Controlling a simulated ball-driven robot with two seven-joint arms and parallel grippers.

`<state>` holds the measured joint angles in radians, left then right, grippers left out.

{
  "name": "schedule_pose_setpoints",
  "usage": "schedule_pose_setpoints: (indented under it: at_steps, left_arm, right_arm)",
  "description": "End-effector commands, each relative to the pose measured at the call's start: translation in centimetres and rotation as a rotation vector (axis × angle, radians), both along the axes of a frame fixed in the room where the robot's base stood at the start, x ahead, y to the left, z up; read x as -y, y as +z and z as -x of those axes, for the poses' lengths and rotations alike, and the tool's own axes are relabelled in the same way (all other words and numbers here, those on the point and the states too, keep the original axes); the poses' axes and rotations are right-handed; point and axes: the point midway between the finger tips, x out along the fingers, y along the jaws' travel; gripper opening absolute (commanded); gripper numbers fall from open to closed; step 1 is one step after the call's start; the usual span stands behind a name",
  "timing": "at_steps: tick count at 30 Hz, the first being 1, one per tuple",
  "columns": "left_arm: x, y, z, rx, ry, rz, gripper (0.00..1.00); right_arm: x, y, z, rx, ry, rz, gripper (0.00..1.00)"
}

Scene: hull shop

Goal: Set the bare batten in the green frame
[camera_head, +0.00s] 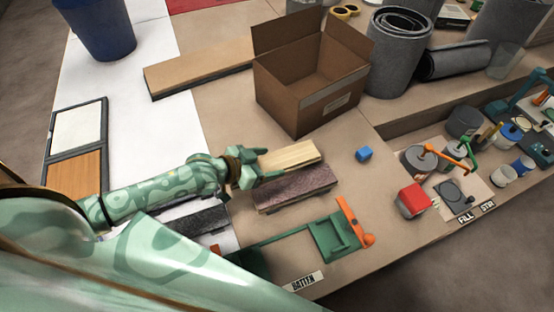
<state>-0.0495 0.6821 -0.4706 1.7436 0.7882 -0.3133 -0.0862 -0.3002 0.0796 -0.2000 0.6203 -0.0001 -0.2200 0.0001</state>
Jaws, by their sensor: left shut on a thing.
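The bare batten (290,156) is a pale wooden bar. My left gripper (254,170) is shut on its left end, and the batten points to the right. It appears above the far side of a mottled purple-brown block (300,190); I cannot tell whether they touch. The green frame (334,238) is nearer, below the block in the picture, with an orange lever (352,218) at its right end. A thin green bar runs left from it to another green part, partly hidden by my body. My right gripper is not in view.
An open cardboard box (306,90) stands behind the batten, near a long wooden plank (200,72). A small blue cube (364,154) and a red block (412,200) lie to the right. A "BATTEN" label (304,281) marks the front edge. Grey rolls (397,55) stand at the back.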

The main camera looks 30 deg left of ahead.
Motion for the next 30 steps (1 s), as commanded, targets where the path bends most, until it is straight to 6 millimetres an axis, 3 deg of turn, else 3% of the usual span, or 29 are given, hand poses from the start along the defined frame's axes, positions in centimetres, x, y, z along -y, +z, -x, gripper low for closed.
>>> schedule_pose_setpoints:
  at_steps: [1, 4, 9, 17, 23, 30]
  left_arm:
    - [-0.4, -1.4, -1.7, 0.003, 0.001, -0.004, 0.42]
    - [-1.2, -2.9, -4.6, 0.002, 0.003, -0.003, 0.42]
    - [-1.8, -6.4, -7.3, -0.003, 0.001, -0.001, 0.42]
    - [-2.1, -7.8, -8.8, 0.001, 0.0, -0.001, 0.42]
    - [-2.2, -10.8, -9.3, -0.003, 0.0, -0.001, 0.42]
    - [-2.2, -10.7, -9.2, 0.0, 0.001, 0.0, 0.42]
  right_arm:
    - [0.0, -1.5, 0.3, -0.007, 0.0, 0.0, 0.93]
    - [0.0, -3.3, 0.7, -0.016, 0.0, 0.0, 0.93]
    - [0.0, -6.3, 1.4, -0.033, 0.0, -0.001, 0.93]
    - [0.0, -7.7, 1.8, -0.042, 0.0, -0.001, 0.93]
    - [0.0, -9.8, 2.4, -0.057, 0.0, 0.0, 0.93]
    - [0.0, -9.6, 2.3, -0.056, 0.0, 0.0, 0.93]
